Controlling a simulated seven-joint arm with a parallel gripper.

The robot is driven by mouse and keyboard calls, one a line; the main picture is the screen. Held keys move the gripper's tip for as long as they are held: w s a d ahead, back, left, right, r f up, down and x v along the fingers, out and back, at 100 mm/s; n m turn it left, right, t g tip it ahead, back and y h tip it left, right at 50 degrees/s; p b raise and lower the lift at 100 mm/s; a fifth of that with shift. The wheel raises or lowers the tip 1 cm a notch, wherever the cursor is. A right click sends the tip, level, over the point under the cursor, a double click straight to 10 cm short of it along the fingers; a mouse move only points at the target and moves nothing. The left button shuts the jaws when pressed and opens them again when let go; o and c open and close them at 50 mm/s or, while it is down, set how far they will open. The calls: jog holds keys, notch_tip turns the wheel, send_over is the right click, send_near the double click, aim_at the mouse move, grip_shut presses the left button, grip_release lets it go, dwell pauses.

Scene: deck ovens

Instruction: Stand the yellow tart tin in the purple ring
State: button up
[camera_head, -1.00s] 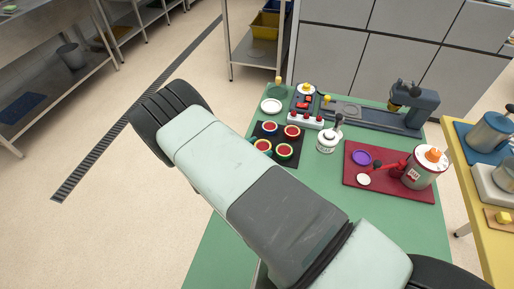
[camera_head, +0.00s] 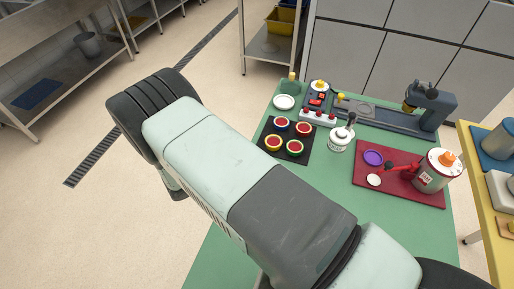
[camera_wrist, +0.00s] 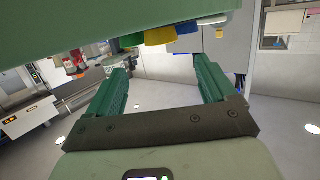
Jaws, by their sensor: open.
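The yellow tart tin (camera_head: 272,143) has a red filling and sits at the front left of a dark mat (camera_head: 308,157) with other tins. The purple ring (camera_head: 373,157) lies flat on the red board (camera_head: 400,193), to the right of the tins. Nothing shows standing in it. My gripper (camera_wrist: 160,78) is open in the wrist view, its two green fingers wide apart with nothing between them. In the head view my arm hides the fingers, so their exact place relative to the tin cannot be told; no finger touches the tin visibly.
Blue (camera_head: 282,123), red (camera_head: 304,128) and green (camera_head: 294,148) tins crowd the yellow one. A white pot (camera_head: 338,140) stands between mat and board. A red-handled tool (camera_head: 398,168) and a white canister (camera_head: 437,172) are right of the ring. The green table's front is bare.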

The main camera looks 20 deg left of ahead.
jog(key=shift+s+a+r, duration=0.15)
jog(key=shift+s+a, duration=0.25)
jog(key=shift+s, duration=0.2)
jog(key=shift+r, duration=0.1)
